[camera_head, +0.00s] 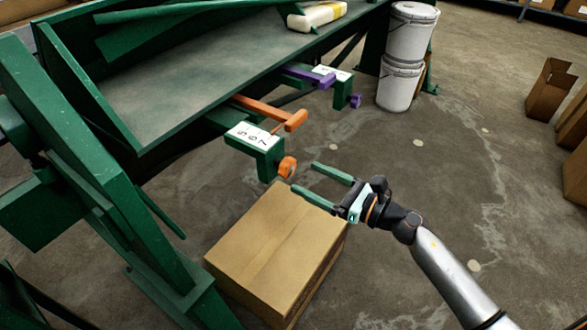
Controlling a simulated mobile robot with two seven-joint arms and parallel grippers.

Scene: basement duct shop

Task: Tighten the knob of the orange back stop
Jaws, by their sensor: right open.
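The orange back stop (268,112) is an orange bar on a green bracket at the front edge of the green machine. Its round orange knob (288,167) is at the lower right of the bracket, below a white numbered plate (250,134). My right gripper (304,180) is open and empty. Its two green fingers point left towards the knob, with the tips close to it in the picture; I cannot tell whether they touch. My left gripper is not in view.
A purple back stop (308,75) with a purple knob (355,101) sits farther along the machine's edge (172,125). A closed cardboard box (277,250) stands on the floor below. White buckets (399,85) are stacked behind. Open cardboard boxes (549,90) stand at right.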

